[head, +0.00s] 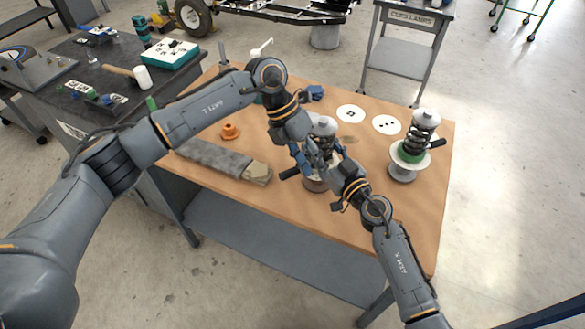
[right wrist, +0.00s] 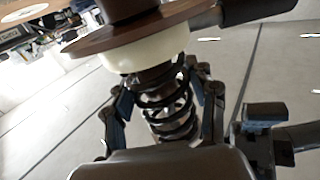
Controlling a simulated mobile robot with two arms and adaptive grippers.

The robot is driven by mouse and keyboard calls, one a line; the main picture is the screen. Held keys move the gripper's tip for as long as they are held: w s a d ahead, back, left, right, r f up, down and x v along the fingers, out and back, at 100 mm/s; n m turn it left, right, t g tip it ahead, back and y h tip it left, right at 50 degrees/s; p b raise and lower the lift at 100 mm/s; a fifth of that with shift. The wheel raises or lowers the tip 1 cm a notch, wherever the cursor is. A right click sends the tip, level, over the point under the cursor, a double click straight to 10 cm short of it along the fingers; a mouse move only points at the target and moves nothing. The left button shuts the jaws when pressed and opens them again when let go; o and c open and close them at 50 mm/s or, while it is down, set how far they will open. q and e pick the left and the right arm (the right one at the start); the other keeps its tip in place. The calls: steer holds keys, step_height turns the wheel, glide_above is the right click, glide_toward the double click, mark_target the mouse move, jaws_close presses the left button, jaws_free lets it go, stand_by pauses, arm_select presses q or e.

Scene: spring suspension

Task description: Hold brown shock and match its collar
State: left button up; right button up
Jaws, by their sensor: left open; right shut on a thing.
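The brown shock (head: 322,127) stands near the table's front edge, with a grey cap, a dark coil spring and a brown base, partly hidden by both grippers. In the right wrist view, its spring (right wrist: 170,105) lies between my right fingers, beside a cream ring (right wrist: 145,52) and a wide brown plate (right wrist: 140,35). My right gripper (head: 328,158) is shut on the shock at the spring; it also shows in the right wrist view (right wrist: 162,98). My left gripper (head: 304,160) is open close to the shock's left side. Contact there cannot be told.
A second shock (head: 421,125) with a green collar stands on the right. White marked discs (head: 351,114) lie behind. An orange part (head: 230,131) and a grey bar (head: 215,157) lie left; a blue item (head: 315,93) lies at the back. The table's front right (head: 400,220) is clear.

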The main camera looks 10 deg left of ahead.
arm_select(q)
steer(key=s+d+f+n+h, duration=0.1)
steer(key=s+d+n+h, duration=0.1)
steer(key=n+h, duration=0.25)
steer(key=n+t+h, duration=0.5)
steer(key=n+t, duration=0.8)
steer(key=n, duration=1.7)
glide_toward(280, 177)
steer(key=shift+y, duration=0.25)
steer(key=x, duration=1.2)
steer(key=shift+d+r, duration=0.15)
steer(key=shift+r, duration=0.1)
jaws_close()
